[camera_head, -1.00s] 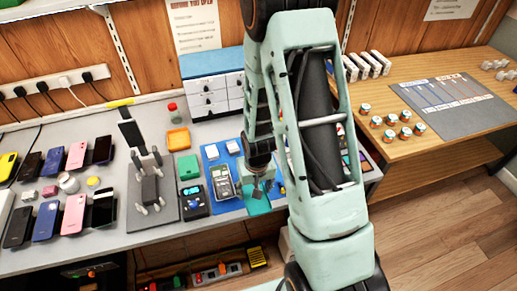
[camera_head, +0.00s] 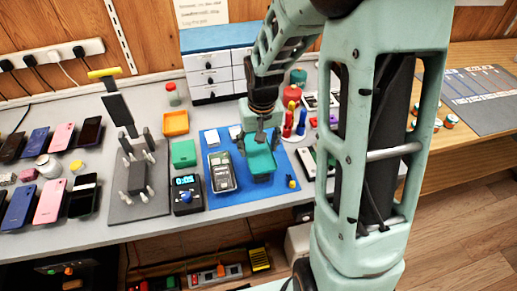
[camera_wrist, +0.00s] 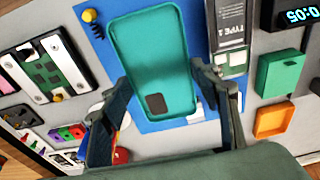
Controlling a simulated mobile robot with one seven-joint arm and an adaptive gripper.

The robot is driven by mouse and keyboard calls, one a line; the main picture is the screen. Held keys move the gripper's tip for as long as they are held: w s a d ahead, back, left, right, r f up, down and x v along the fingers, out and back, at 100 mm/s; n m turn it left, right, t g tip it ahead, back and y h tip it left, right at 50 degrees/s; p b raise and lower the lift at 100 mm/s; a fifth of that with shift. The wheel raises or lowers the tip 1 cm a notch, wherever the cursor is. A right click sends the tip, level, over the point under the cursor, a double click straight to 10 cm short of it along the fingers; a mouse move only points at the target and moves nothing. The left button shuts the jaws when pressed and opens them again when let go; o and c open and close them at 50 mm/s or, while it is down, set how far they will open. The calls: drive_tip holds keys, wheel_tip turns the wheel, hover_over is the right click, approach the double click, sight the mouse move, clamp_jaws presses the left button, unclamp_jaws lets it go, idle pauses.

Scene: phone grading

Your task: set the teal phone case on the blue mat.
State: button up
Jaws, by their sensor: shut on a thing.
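The teal phone case (camera_head: 260,161) is in my gripper (camera_head: 262,140), over the right part of the blue mat (camera_head: 228,195). In the wrist view the case (camera_wrist: 148,50) shows its inner side with a dark camera cutout near the wrist, between the two fingers of my gripper (camera_wrist: 163,92). The fingers are shut on it. The blue mat (camera_wrist: 98,48) lies beneath it in that view. I cannot tell whether the case touches the mat or hangs just above it.
A phone with a label (camera_head: 222,172) lies on the mat left of the case. A small yellow item (camera_head: 291,183) is at the mat's right. A green tray (camera_head: 184,153), orange tray (camera_head: 175,123) and digital meter (camera_head: 187,195) stand left. Red and blue bottles (camera_head: 290,119) stand close right.

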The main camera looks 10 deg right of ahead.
sight(259, 153)
drive_tip(key=shift+f+b, duration=1.7)
drive_tip(key=shift+f, duration=0.65)
drive_tip(key=shift+f+b, duration=0.35)
idle(0.5)
drive_tip(key=o, duration=1)
drive_tip(key=o, duration=0.4)
drive_tip(key=shift+r+p, duration=0.5)
drive_tip(key=shift+r, duration=0.15)
drive_tip(key=shift+r+p, duration=2.6)
drive_tip(key=shift+r, duration=0.9)
